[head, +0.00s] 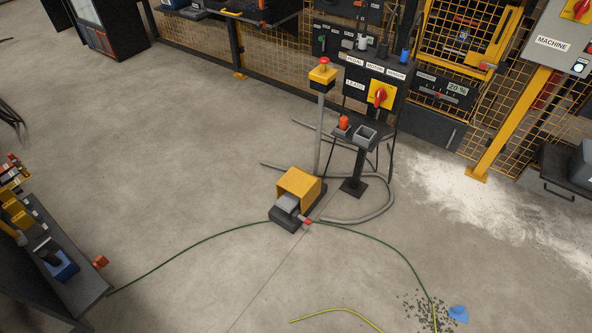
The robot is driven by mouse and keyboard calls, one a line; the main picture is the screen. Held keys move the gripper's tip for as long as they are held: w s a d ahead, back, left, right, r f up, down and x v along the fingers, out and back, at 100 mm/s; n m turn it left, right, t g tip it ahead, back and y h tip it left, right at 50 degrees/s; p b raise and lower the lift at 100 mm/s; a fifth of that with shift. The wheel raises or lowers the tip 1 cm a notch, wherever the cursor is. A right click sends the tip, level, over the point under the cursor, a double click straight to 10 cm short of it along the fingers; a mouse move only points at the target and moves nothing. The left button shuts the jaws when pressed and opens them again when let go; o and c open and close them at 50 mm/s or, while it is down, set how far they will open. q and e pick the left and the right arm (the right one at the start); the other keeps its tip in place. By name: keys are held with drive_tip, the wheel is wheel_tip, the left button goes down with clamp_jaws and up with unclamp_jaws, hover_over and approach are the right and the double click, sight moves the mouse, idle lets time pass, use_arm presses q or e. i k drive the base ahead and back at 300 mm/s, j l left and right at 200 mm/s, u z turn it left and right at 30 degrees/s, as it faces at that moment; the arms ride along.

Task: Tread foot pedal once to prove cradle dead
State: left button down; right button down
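The foot pedal (287,203) is a grey tread under a yellow hood (299,184) on a dark base, on the concrete floor near the middle of the head view. A red piece (307,221) sits at its right front corner. Behind it a grey post carries a yellow box with a red button (323,72). A black stand has a yellow panel with a red rotary switch (380,95). Labels above it read pedal, motor and sensor. Nothing in view is clearly the cradle. Neither of my grippers is in view.
A green cable (190,246) runs across the floor past the pedal. Grey hoses (357,218) curl around the stand. White powder (455,200) covers floor at right. Dark granules and a blue cloth (458,313) lie at front right. A bench (85,285) stands at left; left-centre floor is open.

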sight(287, 202)
drive_tip(key=i+j+z, duration=0.2)
drive_tip(key=i, duration=0.2)
drive_tip(key=i+z, duration=0.2)
drive_tip(key=i, duration=0.2)
drive_tip(key=i+j+z, duration=0.2)
drive_tip(key=i+j, duration=0.1)
drive_tip(key=i, duration=0.05)
